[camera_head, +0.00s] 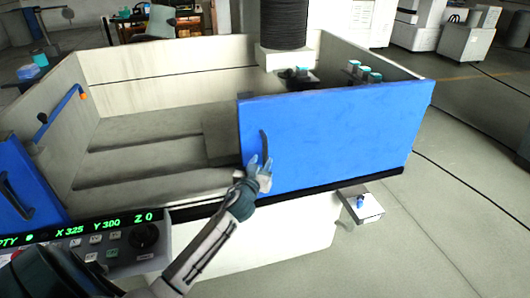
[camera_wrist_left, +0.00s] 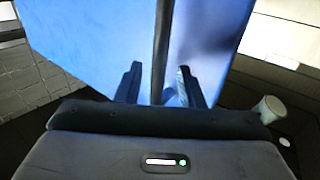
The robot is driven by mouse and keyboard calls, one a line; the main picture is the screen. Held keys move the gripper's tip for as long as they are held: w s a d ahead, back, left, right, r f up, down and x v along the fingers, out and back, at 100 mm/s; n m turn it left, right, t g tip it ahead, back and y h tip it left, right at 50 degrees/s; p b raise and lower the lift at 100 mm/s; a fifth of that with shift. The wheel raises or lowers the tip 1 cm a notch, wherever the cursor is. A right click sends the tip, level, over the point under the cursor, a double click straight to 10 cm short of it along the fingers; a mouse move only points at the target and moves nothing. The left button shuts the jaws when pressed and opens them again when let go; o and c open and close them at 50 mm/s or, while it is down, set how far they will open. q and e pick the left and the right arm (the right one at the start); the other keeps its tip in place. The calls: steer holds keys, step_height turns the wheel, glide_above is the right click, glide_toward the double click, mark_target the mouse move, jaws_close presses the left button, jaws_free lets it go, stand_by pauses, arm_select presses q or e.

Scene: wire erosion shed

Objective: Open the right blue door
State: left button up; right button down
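The right blue door (camera_head: 345,140) is a flat blue panel on the front right of the pale tank. Its dark upright handle (camera_head: 264,146) sits near the panel's left edge. My left gripper (camera_head: 259,172) is at the lower part of this handle. In the left wrist view the handle (camera_wrist_left: 162,45) runs between the two dark fingers of my left gripper (camera_wrist_left: 160,90), with a gap on each side, so the gripper is open around it. The blue door (camera_wrist_left: 100,45) fills the background there. My right gripper is not in view.
Another blue panel (camera_head: 28,185) with a dark handle stands at the left. A control panel (camera_head: 105,243) with green digits is at lower left. The tank (camera_head: 170,60) is open between the panels. A small box (camera_head: 362,207) sits right of my arm. Floor at right is clear.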

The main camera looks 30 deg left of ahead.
mark_target(264, 157)
arm_select(q)
steer(key=shift+p+x, duration=0.45)
steer(key=shift+x, duration=1.65)
jaws_close()
